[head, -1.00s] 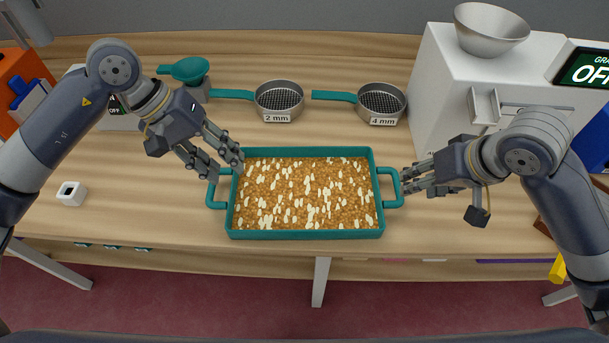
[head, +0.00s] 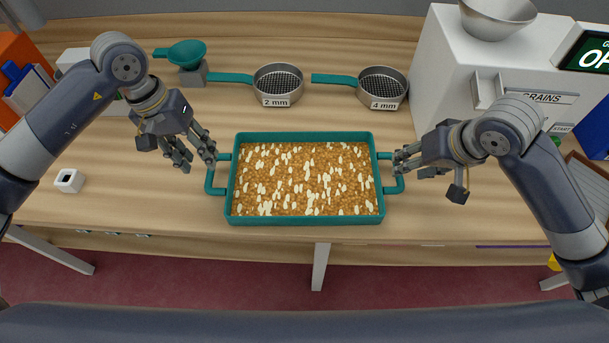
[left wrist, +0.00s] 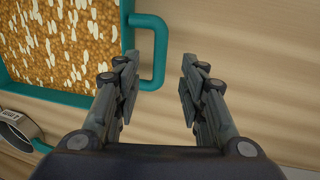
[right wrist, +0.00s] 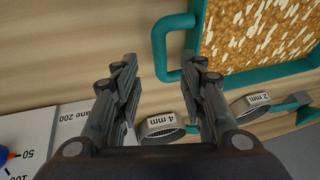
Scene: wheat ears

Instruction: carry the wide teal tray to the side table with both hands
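The wide teal tray (head: 305,220), filled with brown grains and pale flakes, sits on the wooden bench, with a loop handle at each end. My left gripper (head: 196,156) is open near the tray's left handle (head: 209,184); in the left wrist view that handle (left wrist: 161,50) appears between the spread fingertips (left wrist: 157,72). My right gripper (head: 404,162) is at the right handle (head: 397,184) and partly covers it. In the right wrist view the fingers (right wrist: 163,72) are apart, with the handle (right wrist: 158,45) between them in the picture. Contact cannot be told. No side table is identifiable.
Two sieves, 2 mm (head: 278,83) and 4 mm (head: 382,86), lie behind the tray. A teal scoop (head: 187,53) stands at the back left. A white machine (head: 440,60) stands at the back right. Bench around the tray is largely clear.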

